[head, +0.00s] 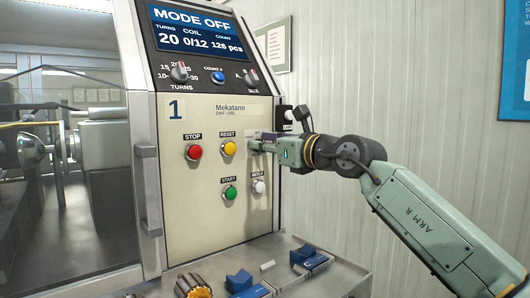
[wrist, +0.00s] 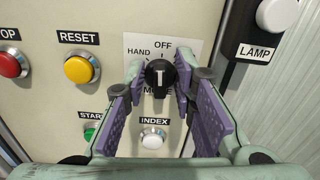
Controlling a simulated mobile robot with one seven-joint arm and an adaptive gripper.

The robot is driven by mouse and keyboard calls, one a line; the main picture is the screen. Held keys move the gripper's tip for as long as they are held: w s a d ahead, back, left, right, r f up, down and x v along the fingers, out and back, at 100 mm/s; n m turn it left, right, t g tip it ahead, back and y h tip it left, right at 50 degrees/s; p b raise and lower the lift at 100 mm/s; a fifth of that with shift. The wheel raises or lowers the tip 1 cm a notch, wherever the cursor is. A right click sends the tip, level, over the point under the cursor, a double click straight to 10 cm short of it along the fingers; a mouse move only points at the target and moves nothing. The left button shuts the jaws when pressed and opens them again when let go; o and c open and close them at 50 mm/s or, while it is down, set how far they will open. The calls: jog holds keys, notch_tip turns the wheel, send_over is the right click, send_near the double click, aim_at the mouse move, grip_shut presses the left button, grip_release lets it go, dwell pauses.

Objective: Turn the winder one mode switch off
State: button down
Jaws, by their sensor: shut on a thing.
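The mode switch (wrist: 160,73) is a black knob on a white label plate, centred in the wrist view. Its white mark stands upright, in line with the OFF label above it; HAND is at its upper left. My gripper (wrist: 161,78) is shut on the knob, one purple-padded finger on each side. The fingers hide part of the plate, including any label on the right. In the head view my gripper (head: 262,146) reaches the panel from the right and covers the switch. The display (head: 196,27) of winder 1 reads MODE OFF.
Near the switch are the yellow RESET button (head: 229,149), the red STOP button (head: 194,152), the green START button (head: 231,193) and the white INDEX button (head: 259,186). A LAMP switch box (wrist: 267,38) is close on the right. Blue blocks (head: 239,281) lie on the shelf below.

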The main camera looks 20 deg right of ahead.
jog(key=shift+m, duration=0.5)
jog(key=c, duration=1.7)
grip_release()
jog(key=shift+s+d, duration=0.1)
jog(key=v, duration=1.1)
jog(key=shift+s+d, duration=0.1)
jog(key=shift+s, duration=0.3)
jog(key=shift+s, duration=0.1)
